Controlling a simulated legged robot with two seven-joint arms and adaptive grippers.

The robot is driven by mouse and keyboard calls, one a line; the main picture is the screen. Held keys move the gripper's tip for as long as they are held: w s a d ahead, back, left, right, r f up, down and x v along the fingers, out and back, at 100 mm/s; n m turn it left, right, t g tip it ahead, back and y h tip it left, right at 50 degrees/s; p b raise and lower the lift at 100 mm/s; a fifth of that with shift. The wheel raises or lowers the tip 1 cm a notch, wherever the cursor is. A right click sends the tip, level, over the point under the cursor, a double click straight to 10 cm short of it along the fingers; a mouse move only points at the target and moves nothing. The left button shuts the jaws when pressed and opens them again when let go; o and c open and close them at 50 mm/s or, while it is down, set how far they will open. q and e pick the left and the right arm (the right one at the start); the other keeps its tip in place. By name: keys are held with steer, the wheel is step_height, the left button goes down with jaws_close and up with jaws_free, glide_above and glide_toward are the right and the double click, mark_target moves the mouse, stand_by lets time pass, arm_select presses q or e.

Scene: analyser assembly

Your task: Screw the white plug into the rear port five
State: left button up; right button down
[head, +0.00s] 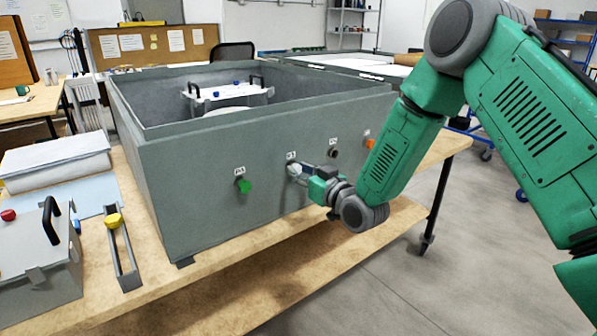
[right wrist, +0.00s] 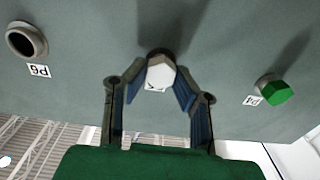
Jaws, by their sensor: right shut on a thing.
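The white plug (head: 293,169) sits at the front wall of the grey analyser box (head: 190,170), under a small label that appears to read P5. In the right wrist view the white plug (right wrist: 160,74) lies between the blue-padded fingers of my right gripper (right wrist: 161,88), against the wall. My right gripper (head: 304,176) is shut on it, reaching in from the right in the head view. The port behind the plug is hidden, so I cannot tell how deep the plug sits. My left gripper is not in view.
A green plug (head: 243,186) is to the left on the same wall. To the right are an empty dark port (head: 333,153) and an orange plug (head: 369,143). A tray with a yellow-topped part (head: 113,220) and a grey case (head: 40,265) stand on the table at left.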

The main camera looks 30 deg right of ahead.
steer(key=shift+d+h, duration=0.3)
steer(key=m+b, duration=0.3)
steer(key=m, duration=0.6)
steer(key=m+b, duration=0.4)
steer(key=m, duration=0.5)
steer(key=m+b, duration=0.4)
steer(key=m, duration=0.5)
steer(key=shift+w+d+f, duration=0.1)
steer(key=shift+d+f, duration=0.05)
steer(key=shift+f, duration=0.15)
